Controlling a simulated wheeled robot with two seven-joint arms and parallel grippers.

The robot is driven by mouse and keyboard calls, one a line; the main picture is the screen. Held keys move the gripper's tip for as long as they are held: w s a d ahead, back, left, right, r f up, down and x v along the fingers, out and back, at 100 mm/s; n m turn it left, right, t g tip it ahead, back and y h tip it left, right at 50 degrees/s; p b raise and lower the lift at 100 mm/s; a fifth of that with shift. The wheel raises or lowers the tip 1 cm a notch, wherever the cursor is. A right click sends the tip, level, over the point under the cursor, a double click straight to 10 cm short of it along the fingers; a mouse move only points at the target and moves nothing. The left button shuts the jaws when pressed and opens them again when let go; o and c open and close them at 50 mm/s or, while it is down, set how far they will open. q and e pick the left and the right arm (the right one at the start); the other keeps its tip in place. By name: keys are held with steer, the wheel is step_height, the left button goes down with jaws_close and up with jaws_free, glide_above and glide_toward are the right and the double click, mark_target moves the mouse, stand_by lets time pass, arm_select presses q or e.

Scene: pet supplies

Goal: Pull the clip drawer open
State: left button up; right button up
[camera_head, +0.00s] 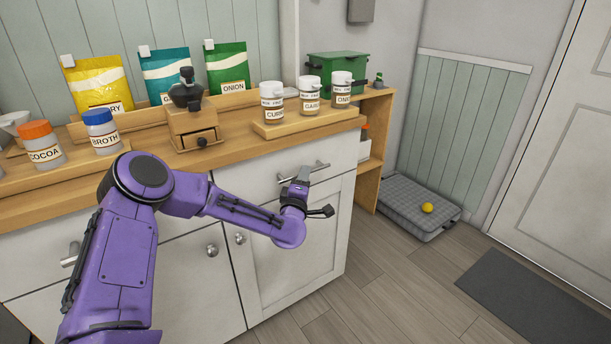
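A white drawer front (250,178) sits under the counter at the right end of the cabinet and looks flush with it. Its metal bar handle (321,166) runs across the front. My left gripper (302,174), on the purple arm from the left, is at the handle and covers its middle part. The fingers are small and partly hidden, so I cannot tell if they are closed around the bar. My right gripper is not in view.
Cabinet doors with round knobs (240,239) are below.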

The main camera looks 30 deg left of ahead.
arm_select(q)
steer(key=shift+x, duration=1.45)
jaws_close()
steer(key=shift+d, duration=0.1)
